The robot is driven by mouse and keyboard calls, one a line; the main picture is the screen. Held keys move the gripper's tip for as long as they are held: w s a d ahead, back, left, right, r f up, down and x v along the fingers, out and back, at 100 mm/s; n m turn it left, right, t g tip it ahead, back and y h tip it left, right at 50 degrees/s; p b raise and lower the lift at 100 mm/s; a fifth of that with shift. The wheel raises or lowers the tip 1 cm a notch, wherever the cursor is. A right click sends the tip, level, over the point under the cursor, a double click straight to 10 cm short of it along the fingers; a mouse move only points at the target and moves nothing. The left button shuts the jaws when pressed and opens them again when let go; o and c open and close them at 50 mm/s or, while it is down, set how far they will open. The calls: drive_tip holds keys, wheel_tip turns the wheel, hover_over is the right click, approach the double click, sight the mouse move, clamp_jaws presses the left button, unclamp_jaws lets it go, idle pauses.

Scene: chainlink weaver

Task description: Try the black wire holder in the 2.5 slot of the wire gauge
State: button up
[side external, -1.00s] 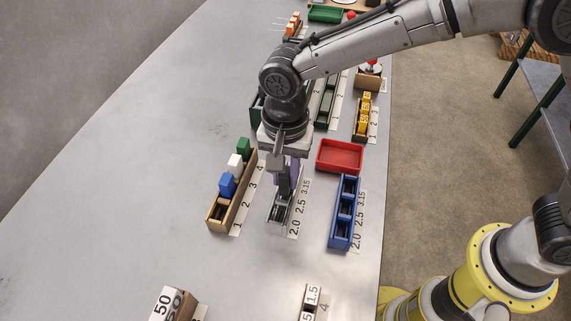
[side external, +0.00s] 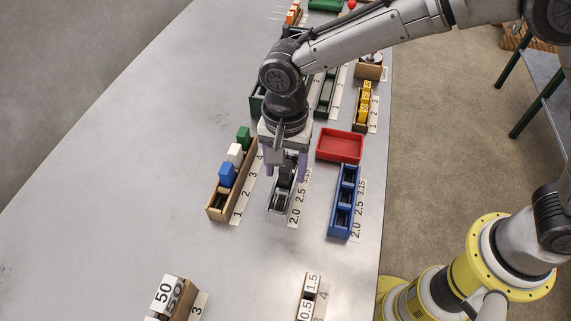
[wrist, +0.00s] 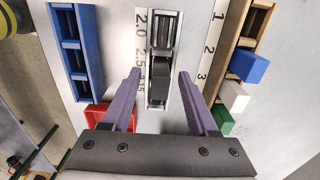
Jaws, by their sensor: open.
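The wire gauge (side external: 279,209) is a narrow grey metal strip on the table, with a label of 2.0, 2.5 and 3.15 beside it. In the wrist view the gauge (wrist: 165,32) runs down the middle. The black wire holder (wrist: 157,66) sits in it, level with the 2.5 mark. The 2.0 end shows no holder. My gripper (wrist: 160,74) is open, its purple fingers on either side of the holder with a gap at each side. In the side view my gripper (side external: 286,177) is over the gauge and partly hides it.
A wooden rack (side external: 217,214) to the left holds blue, white and green blocks; its place 1 looks empty. A blue three-slot rack (side external: 343,212) and a red tray (side external: 340,146) stand to the right. Numbered blocks (side external: 172,292) lie in front. The table at left is clear.

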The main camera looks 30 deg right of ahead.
drive_tip(key=shift+r, duration=0.1)
wheel_tip(320, 180, up, 14)
drive_tip(key=shift+f, duration=0.2)
drive_tip(key=shift+d, duration=0.1)
idle(0.5)
